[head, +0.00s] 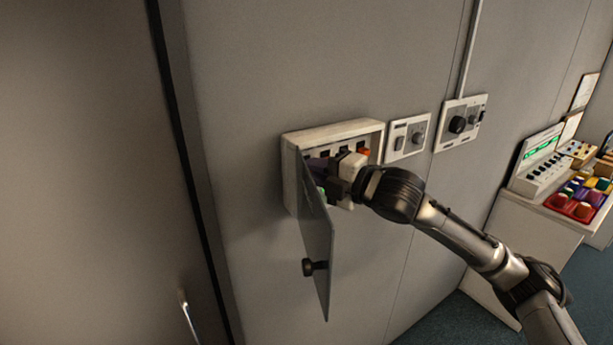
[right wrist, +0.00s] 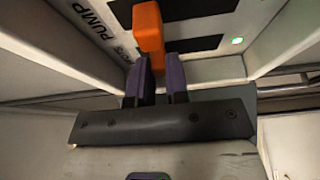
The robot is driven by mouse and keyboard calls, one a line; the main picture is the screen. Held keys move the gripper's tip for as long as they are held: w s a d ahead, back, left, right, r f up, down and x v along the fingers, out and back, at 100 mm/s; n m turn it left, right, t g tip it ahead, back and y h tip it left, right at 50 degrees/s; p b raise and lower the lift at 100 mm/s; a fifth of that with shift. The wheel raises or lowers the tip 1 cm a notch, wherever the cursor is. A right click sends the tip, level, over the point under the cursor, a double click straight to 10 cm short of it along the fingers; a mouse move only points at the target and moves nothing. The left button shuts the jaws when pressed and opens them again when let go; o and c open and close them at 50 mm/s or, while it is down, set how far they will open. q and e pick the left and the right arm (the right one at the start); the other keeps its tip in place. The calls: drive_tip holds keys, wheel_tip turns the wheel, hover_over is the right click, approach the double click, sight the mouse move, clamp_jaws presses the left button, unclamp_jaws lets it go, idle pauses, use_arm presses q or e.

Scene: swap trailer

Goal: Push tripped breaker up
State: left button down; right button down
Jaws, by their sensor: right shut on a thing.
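An open breaker box (head: 335,133) is mounted on the wall in the head view, with a row of dark switches under its top edge. An orange piece (head: 364,151) shows at the row's right end. My right gripper (head: 322,165) reaches inside the box from the right, its fingertips partly hidden by the door. In the right wrist view, an orange breaker lever (right wrist: 149,35) stands beside a "PUMP" label, in front of a dark slot. My right gripper's purple fingers (right wrist: 162,75) are closed around its near end. My left gripper is not in view.
The box's grey door (head: 318,235), with a black knob (head: 315,267), hangs open below and left of my right gripper. A switch panel (head: 407,137) and a dial panel (head: 460,123) are to the right. A green light (right wrist: 237,41) glows inside the box.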

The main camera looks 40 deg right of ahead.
drive_tip(key=shift+r, duration=0.2)
drive_tip(key=c, duration=1.2)
unclamp_jaws()
drive_tip(key=shift+o, duration=0.6)
drive_tip(key=shift+f, duration=0.1)
drive_tip(key=s+d+b, duration=0.2)
drive_tip(key=s+b, duration=1.1)
drive_tip(key=b, duration=0.2)
drive_tip(key=shift+s+d, duration=0.3)
drive_tip(key=shift+d, duration=0.05)
drive_tip(key=shift+a, duration=0.1)
